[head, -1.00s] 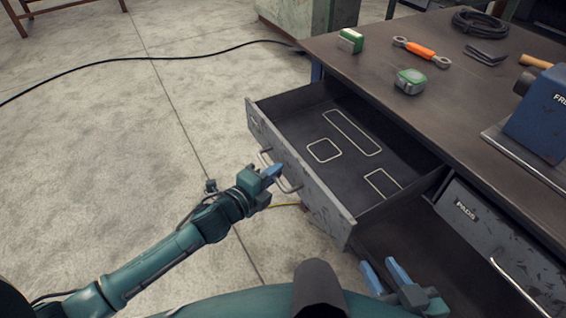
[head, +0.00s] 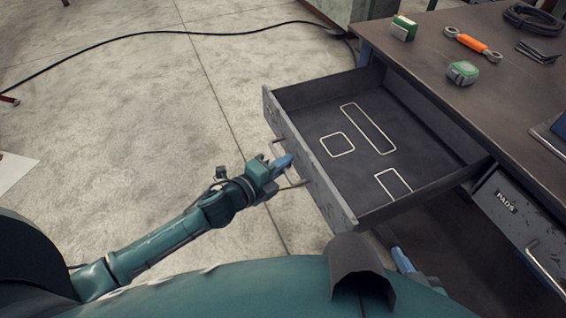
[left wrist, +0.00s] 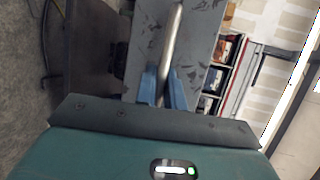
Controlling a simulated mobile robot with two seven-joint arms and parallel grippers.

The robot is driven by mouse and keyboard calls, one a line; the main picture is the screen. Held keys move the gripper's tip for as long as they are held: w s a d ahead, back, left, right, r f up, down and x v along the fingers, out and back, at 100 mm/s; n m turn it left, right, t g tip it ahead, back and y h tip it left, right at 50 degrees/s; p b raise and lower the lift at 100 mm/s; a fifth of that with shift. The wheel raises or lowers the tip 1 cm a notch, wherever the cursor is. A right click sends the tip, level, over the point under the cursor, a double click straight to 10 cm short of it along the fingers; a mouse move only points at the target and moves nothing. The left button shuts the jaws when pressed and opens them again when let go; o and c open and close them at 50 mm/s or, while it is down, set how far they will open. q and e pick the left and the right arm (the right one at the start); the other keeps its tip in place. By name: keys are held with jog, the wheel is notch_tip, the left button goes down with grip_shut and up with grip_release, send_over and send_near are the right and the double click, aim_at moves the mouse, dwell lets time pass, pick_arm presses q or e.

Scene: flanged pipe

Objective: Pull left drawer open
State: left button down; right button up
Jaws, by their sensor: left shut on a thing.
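The left drawer (head: 425,185) is pulled out from under the workbench. It is empty inside except for several white outlines on its dark floor. Its scuffed grey front carries a bar handle (head: 292,184). My left gripper (head: 284,162) is at this handle. In the left wrist view the fingers of my left gripper (left wrist: 162,90) are shut around the handle bar (left wrist: 173,40), which runs up between them. My right gripper (head: 402,260) shows only in part at the bottom, below the drawer; its fingertips are partly hidden by my body.
A second drawer marked PADS (head: 510,205) is shut at the right.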

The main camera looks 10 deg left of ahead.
pick_arm(q)
jog(key=c, duration=1.5)
grip_release()
jog(key=shift+v, duration=6.6)
pick_arm(e)
jog(key=shift+w, duration=0.1)
pick_arm(q)
jog(key=shift+w+r, duration=0.1)
pick_arm(e)
jog(key=shift+a+r, duration=0.1)
